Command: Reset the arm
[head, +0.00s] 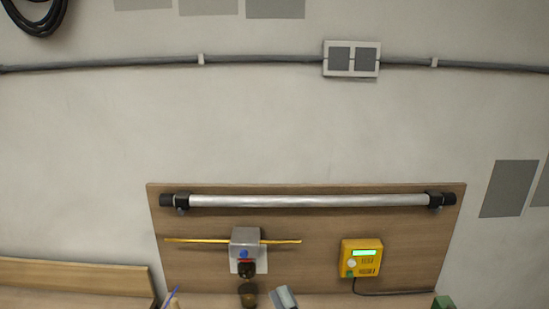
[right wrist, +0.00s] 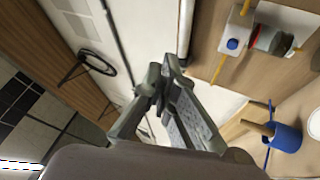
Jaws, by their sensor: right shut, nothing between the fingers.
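My right gripper (right wrist: 162,85) is shut and empty in the right wrist view, its fingertips together in front of the wall. In the head view a small grey part of it (head: 283,297) shows at the bottom edge, in front of the wooden board (head: 320,250). The rest of that arm is out of frame there. My left gripper is in neither view.
The board carries a silver tube (head: 310,201), a metal box (head: 244,243) with a yellow rod, and a yellow device (head: 360,258) with a green screen and cable. A blue cup (right wrist: 285,137) stands below. The wall above is mostly bare.

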